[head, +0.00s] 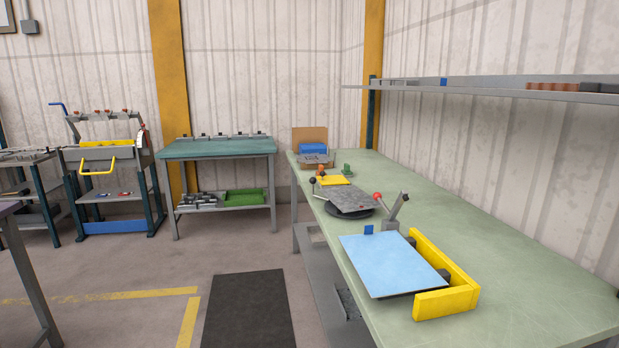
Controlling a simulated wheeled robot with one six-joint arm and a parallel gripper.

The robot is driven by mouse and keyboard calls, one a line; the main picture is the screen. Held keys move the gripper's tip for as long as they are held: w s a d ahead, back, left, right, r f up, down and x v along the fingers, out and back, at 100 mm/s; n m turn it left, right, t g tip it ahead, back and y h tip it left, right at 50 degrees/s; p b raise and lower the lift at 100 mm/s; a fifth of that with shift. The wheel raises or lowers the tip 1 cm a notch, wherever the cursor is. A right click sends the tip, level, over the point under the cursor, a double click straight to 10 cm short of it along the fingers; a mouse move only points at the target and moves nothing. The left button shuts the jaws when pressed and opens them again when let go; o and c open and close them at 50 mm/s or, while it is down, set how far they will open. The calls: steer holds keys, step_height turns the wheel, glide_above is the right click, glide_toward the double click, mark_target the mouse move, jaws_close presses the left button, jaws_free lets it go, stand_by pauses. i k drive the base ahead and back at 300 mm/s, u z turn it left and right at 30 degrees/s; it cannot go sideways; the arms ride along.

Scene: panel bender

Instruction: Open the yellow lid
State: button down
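No yellow thing in the head view is plainly a lid, and I cannot tell which one it is. A flat yellow plate (333,180) lies on the green bench toward its far end. A yellow angled frame (446,279) stands at the right edge of a light blue sheet (392,264) on the near part of the bench. At the left, a bending machine (92,154) carries a yellow bar (106,143) along its top and a yellow handle (97,169) on its front. My gripper is not in view.
The long green bench (520,290) runs along the right wall under a grey shelf (490,90). A grey plate with a red-knobbed lever (377,197) sits mid-bench. A teal-topped table (220,149) stands at the back. A dark mat (248,312) lies on open floor.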

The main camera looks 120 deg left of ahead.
mark_target(324, 180)
steer(key=u, duration=4.1)
steer(key=i, duration=2.85)
steer(key=z, duration=0.45)
